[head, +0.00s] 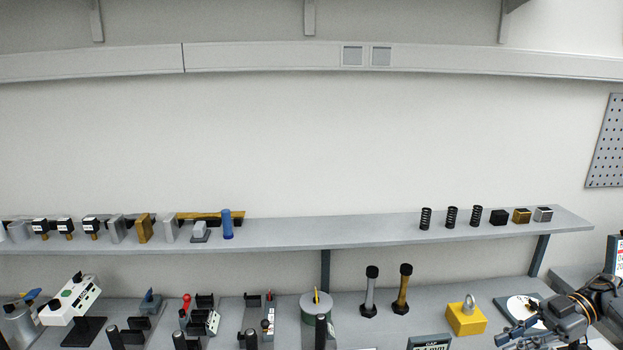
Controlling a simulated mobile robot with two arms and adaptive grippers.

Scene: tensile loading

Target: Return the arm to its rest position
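My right arm enters at the lower right of the head view, and its dark gripper (516,332) points left and down close to the bottom edge. The gripper is in front of a round white plate (518,304) and a little right of a yellow block with a metal ring (466,316). Its fingers are small and partly cut off, so I cannot tell if they are open or hold anything. My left arm and gripper are not in view.
A wall shelf (330,233) carries blocks, gauges, a blue cylinder (227,224) and black springs (452,216). Several fixtures, a green-grey canister (317,306) and two upright bolt-like pieces (402,289) stand on the bench below. A display marked GAP (430,342) is at the front.

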